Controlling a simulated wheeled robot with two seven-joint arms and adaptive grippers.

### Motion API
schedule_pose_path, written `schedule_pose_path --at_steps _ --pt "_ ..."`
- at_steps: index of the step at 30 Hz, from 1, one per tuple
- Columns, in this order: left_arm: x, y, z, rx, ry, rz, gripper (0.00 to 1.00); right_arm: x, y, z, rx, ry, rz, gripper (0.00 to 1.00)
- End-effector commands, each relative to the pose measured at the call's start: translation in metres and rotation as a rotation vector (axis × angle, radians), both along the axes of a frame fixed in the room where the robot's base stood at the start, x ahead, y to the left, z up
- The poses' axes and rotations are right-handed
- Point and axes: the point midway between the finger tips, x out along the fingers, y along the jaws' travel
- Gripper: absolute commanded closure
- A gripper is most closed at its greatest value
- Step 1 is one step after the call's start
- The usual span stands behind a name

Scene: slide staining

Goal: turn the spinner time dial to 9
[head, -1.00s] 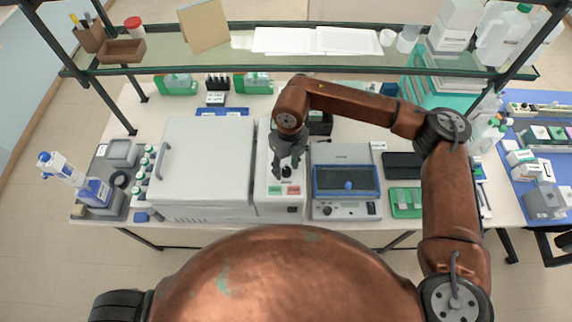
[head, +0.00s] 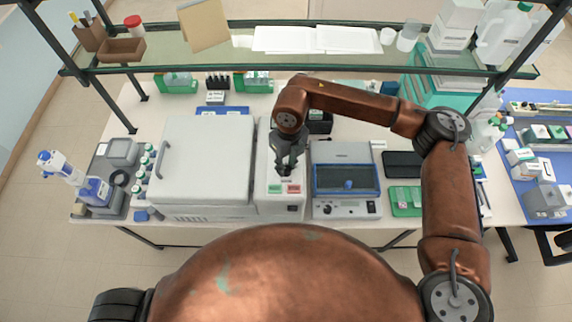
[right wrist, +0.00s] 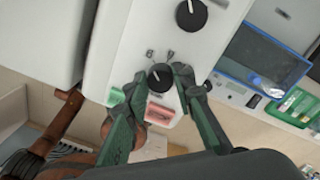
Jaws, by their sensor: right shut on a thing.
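The spinner is a large white lidded box (head: 203,160) with a narrow white control panel (head: 265,150) on its right. The right wrist view shows two black dials with white pointer marks on the panel. One dial (right wrist: 160,77) lies between the fingertips of my right gripper (right wrist: 157,80), close to a green button (right wrist: 116,96) and a red button (right wrist: 160,114). The other dial (right wrist: 191,14) is free. My right gripper (head: 288,168) is shut on the dial near the buttons. The scale marks are too small to read surely. My left gripper is not in view.
A device with a blue-framed window (head: 346,180) stands close on the panel's right. A glass shelf (head: 300,62) with papers spans the back above the bench. A green slide tray (head: 405,201) lies to the right.

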Motion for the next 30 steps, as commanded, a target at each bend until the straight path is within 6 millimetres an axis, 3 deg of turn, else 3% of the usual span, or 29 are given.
schedule_pose_path --at_steps 11,30 --pt "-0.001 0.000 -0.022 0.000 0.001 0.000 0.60 0.001 -0.001 -0.003 -0.001 -0.002 -0.133 1.00" --pt "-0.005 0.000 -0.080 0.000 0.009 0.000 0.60 0.000 -0.002 -0.002 0.001 -0.001 -0.669 1.00"
